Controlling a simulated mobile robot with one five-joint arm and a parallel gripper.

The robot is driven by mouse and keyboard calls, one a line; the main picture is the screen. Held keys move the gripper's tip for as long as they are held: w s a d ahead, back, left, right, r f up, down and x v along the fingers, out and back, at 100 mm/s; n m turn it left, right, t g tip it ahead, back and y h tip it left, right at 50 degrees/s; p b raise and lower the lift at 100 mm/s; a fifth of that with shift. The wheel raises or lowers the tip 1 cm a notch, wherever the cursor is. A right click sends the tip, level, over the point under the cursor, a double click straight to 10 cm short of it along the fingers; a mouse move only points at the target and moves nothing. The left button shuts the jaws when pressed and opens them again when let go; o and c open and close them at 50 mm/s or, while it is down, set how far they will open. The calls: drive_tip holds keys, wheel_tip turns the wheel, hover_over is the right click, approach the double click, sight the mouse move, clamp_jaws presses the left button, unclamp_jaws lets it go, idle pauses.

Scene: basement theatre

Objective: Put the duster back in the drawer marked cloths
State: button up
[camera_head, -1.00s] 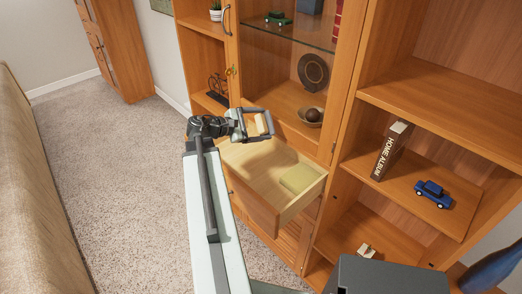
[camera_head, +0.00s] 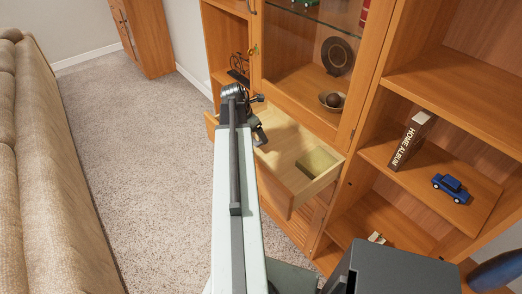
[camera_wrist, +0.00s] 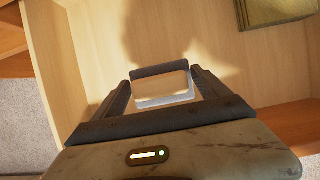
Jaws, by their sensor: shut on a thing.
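My gripper (camera_wrist: 162,88) is shut on a small tan block with a pale grey-white lower edge, which I take to be the duster (camera_wrist: 160,84). In the head view my gripper (camera_head: 259,134) is over the left part of an open wooden drawer (camera_head: 283,171), and the duster is hidden there. The wrist view looks down on the drawer's pale floor, with a shadow ahead of the duster. A yellow-green folded thing (camera_head: 317,162) lies in the drawer's right part, apart from my gripper. It also shows in the wrist view (camera_wrist: 275,10). No drawer label is readable.
A glass-fronted cabinet (camera_head: 308,60) stands above the drawer, with a bowl (camera_head: 332,99) inside. Shelves at right hold an album (camera_head: 411,141) and a blue toy car (camera_head: 450,187). A sofa (camera_head: 40,170) is at left. Carpet (camera_head: 140,150) between is clear.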

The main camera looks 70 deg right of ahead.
sight(256, 142)
wheel_tip(256, 142, down, 6)
drive_tip(key=b, duration=0.4)
drive_tip(key=shift+f+b, duration=0.25)
drive_tip(key=shift+b, duration=0.15)
drive_tip(key=shift+r, duration=0.25)
drive_tip(key=shift+c, duration=0.9)
drive_tip(key=shift+f, duration=0.2)
drive_tip(key=o, duration=1.6)
drive_tip(key=shift+r, duration=0.1)
drive_tip(key=shift+c, duration=0.2)
drive_tip(key=p+v, duration=1.1)
drive_tip(key=v, duration=0.1)
drive_tip(key=shift+p, duration=0.3)
drive_tip(key=shift+r, duration=0.1)
